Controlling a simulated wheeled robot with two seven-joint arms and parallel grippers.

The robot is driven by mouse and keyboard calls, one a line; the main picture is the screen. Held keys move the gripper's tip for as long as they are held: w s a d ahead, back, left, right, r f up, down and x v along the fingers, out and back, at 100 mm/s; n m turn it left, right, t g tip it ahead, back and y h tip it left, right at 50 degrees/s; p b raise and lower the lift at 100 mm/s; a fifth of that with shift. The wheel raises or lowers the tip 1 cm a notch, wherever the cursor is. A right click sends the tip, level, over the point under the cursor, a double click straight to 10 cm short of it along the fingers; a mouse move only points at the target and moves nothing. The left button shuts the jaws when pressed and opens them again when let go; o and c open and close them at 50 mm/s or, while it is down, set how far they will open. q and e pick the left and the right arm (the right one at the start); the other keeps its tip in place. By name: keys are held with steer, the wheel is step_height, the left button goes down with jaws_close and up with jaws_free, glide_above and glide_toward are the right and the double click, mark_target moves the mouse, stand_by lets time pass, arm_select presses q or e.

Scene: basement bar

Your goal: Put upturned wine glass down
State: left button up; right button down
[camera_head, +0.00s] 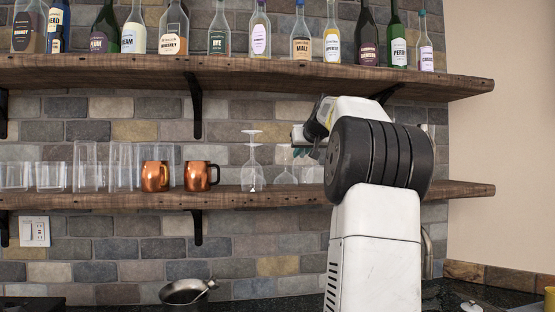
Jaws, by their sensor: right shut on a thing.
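An upturned wine glass (252,170) stands on the lower shelf, foot up and bowl down. A second clear upturned glass (285,172) is just to its right, by the fingertips of my right gripper (299,142). My right gripper is shut on this second glass near its upper part, though the fingers and the arm hide part of the contact. I cannot tell whether its rim touches the shelf. My left gripper is not in view.
The lower shelf (230,200) also holds two copper mugs (155,177) and several clear tumblers to the left. The upper shelf (250,73) with several bottles is above my arm.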

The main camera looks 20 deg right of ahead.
steer(key=shift+f, duration=0.9)
steer(key=c, duration=1.5)
jaws_free()
steer(key=shift+f, duration=0.15)
